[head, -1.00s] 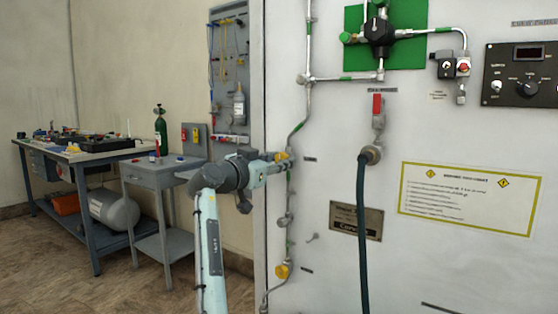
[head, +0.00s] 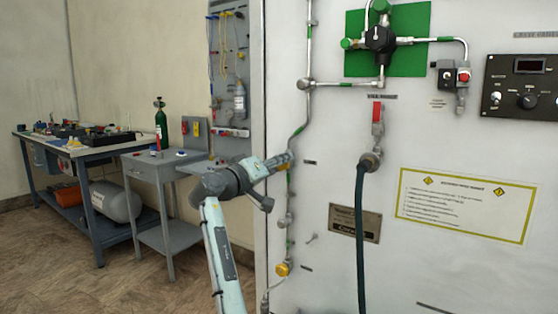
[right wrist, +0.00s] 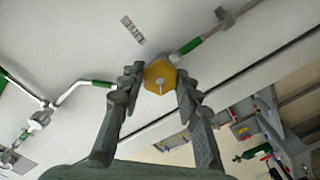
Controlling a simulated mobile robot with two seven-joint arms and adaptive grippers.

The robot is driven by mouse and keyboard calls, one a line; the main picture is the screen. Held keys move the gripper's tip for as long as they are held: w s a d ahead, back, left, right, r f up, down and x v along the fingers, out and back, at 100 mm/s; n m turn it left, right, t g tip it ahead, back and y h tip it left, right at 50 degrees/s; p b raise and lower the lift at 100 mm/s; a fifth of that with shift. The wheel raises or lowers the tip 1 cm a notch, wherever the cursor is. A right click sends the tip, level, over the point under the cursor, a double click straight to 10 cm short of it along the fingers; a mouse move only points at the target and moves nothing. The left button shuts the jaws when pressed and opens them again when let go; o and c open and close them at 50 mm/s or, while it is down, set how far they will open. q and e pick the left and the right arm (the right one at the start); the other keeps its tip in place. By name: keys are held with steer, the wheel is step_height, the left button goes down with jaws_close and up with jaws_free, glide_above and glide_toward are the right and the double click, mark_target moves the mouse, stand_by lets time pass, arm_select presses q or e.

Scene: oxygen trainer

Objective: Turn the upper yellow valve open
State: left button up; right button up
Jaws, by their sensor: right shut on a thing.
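The upper yellow valve (right wrist: 160,76) is a six-sided yellow knob with a small pale pin at its centre, on the pipe of the white panel. In the right wrist view my right gripper (right wrist: 159,82) has one finger on each side of the knob, shut on it. In the head view my right gripper (head: 280,163) reaches the pipe from the left, its wrist tilted, and mostly hides this valve. The lower yellow valve (head: 282,269) sits further down the same pipe, clear of the gripper. My left gripper is not in view.
A red-handled valve (head: 377,112) with a hanging dark hose (head: 361,230) is right of the pipe. A black regulator (head: 379,39) on a green plate is above. A small grey table (head: 165,168) and a workbench (head: 75,150) stand at the left.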

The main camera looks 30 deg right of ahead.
steer(key=n, duration=2.4)
steer(key=shift+f+n, duration=0.15)
steer(key=shift+n, duration=0.25)
steer(key=o, duration=1.2)
steer(key=shift+c, duration=0.2)
steer(key=shift+a, duration=0.1)
steer(key=v, duration=1.2)
steer(key=shift+s+f, duration=0.1)
